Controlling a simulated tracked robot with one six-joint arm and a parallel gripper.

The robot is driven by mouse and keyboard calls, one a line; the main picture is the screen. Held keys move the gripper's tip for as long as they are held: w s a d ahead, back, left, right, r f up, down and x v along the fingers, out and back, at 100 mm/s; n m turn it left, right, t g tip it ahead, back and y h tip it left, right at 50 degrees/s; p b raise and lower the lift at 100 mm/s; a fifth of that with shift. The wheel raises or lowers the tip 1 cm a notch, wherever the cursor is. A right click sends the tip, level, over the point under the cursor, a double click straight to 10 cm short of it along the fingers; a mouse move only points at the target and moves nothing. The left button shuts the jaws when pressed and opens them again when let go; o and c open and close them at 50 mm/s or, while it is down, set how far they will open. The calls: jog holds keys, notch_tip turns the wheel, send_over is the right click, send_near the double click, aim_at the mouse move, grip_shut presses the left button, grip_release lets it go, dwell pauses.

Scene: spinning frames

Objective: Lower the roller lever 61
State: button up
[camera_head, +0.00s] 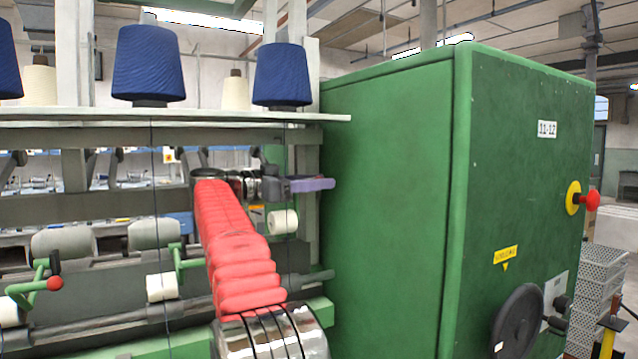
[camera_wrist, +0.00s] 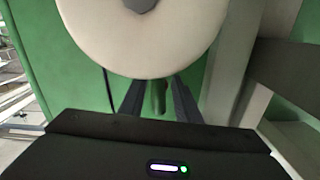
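In the wrist view, the two dark fingers of my gripper (camera_wrist: 157,100) are apart, with a narrow green piece (camera_wrist: 158,94) showing between them. I cannot tell whether this piece is a lever or touches the fingers. A large white roller or spool (camera_wrist: 145,50) fills the top of that view, just beyond the fingers. In the head view, my gripper (camera_head: 318,184) is above a white spool (camera_head: 283,222), near the green cabinet. Green levers show farther left, one with a red knob (camera_head: 54,283) and one beside a white spool (camera_head: 180,262). No lever marked 61 is readable.
A tall green cabinet (camera_head: 400,190) stands close to the right of my gripper. A shelf (camera_head: 170,115) with blue yarn cones (camera_head: 148,65) runs above. A horizontal bar (camera_head: 110,320) runs below the spools. Thin threads hang down in front of the machine.

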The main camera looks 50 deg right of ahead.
jog(key=shift+s+d, duration=0.1)
jog(key=shift+d, duration=0.25)
jog(key=shift+c, duration=0.2)
grip_shut()
